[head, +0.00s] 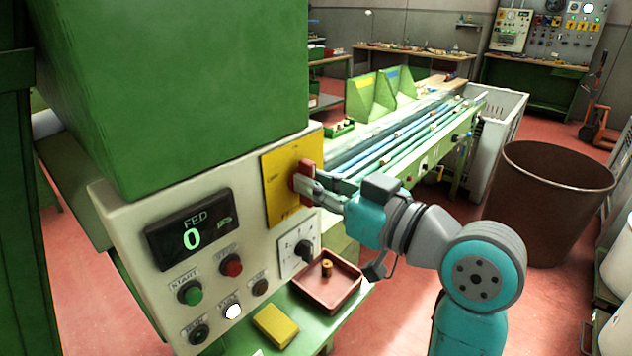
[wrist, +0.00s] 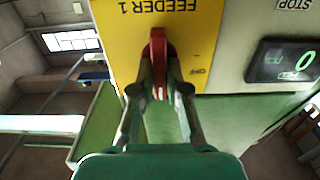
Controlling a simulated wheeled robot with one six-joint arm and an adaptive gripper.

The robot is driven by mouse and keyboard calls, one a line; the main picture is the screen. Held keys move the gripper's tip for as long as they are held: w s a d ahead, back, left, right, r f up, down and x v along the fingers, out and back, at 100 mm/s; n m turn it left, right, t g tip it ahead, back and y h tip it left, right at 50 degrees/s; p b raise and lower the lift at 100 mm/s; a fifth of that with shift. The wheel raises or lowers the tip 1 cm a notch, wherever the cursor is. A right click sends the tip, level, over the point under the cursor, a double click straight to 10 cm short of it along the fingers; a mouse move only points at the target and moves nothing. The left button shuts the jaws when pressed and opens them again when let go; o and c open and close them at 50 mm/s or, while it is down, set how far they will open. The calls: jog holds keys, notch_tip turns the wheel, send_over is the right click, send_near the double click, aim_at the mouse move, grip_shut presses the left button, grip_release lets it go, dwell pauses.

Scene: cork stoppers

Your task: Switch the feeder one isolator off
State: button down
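The feeder one isolator is a red handle (head: 305,181) on a yellow plate (head: 278,204) at the right end of the control panel. In the wrist view the panel appears upside down, with "FEEDER 1" on the yellow plate (wrist: 205,38) and a small "OFF" mark beside the red handle (wrist: 158,45). The handle stands roughly upright along the plate, not pointing at the OFF mark. My gripper (head: 311,187) is at the handle, with its fingers (wrist: 162,68) closed in on both sides of it. The exact contact is partly hidden.
A black display (head: 188,228) reads FED 0, with a green start button (head: 190,293) and a red button (head: 232,266) below. A selector knob (head: 303,250) sits under the isolator. A tray (head: 345,300) holding a cork and a yellow block (head: 276,326) lie below. A brown bin (head: 545,215) stands right.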

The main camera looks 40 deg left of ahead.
dwell(0.4)
jog(key=n, duration=1.7)
jog(key=shift+s+f+n, duration=0.4)
dwell(0.4)
jog(key=c, duration=1.2)
grip_release()
jog(key=shift+o, duration=0.2)
jog(key=d, duration=1.2)
jog(key=shift+s, duration=0.45)
